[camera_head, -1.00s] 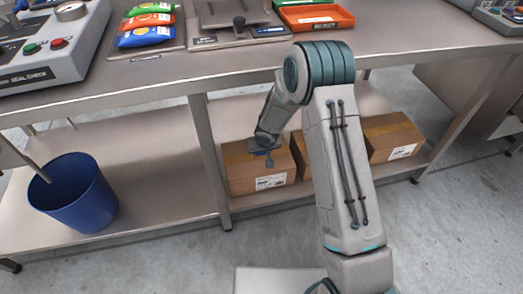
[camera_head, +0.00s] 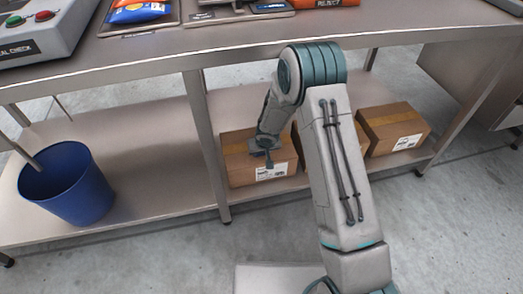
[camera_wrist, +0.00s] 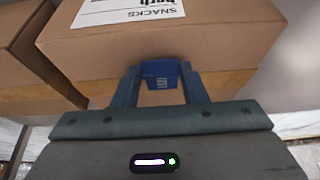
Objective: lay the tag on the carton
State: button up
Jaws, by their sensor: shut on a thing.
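My gripper (camera_wrist: 160,85) is shut on a small blue piece with a pale mark, which looks to be the tag (camera_wrist: 161,70). Behind it in the wrist view is a brown carton (camera_wrist: 215,55) with a white label reading SNACKS. In the head view my gripper (camera_head: 264,149) is in front of the left carton (camera_head: 240,165) on the lower shelf, overlapping its upper part. I cannot tell whether the tag touches the carton. The held piece is too small to make out clearly in the head view.
More cartons stand to the right on the lower shelf (camera_head: 140,190); one (camera_head: 392,122) is clear to see, another is mostly behind my arm. A blue bin (camera_head: 70,190) stands at the left. The table top (camera_head: 160,60) overhangs the shelf, with a metal leg (camera_head: 205,140) left of the cartons.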

jog(key=shift+f+b, duration=0.6)
jog(key=shift+b, duration=0.05)
jog(key=o, duration=1.1)
jog(key=shift+r, duration=0.15)
